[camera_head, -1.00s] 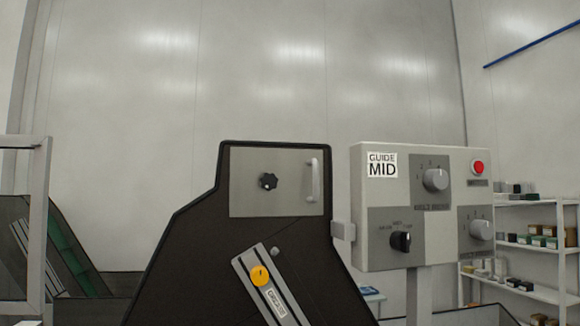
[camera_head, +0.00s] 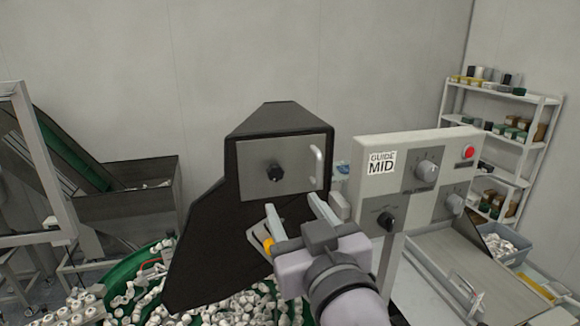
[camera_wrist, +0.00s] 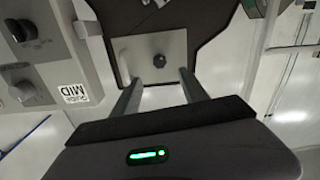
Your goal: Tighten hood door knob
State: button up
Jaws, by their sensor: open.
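The hood door knob (camera_head: 275,173) is a small black lobed knob on a grey metal hood door (camera_head: 250,180), set in a black housing (camera_head: 205,245). A pale vertical handle (camera_head: 317,167) is at the door's right edge. My gripper (camera_head: 296,210) is open and empty, below and in front of the door in the head view. In the wrist view the knob (camera_wrist: 158,61) lies beyond and between the open fingertips (camera_wrist: 158,79), apart from them.
A control box (camera_head: 405,180) with dials, a red button and a "GUIDE MID" label stands right of the door. Many white caps (camera_head: 235,308) lie in a green bowl below. A shelf (camera_head: 500,140) is at the back right. Free space is above the housing.

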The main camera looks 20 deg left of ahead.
aim_at(277, 176)
jog(key=p+x, duration=0.2)
jog(key=x, duration=0.8)
jog(key=shift+w, duration=0.2)
grip_shut()
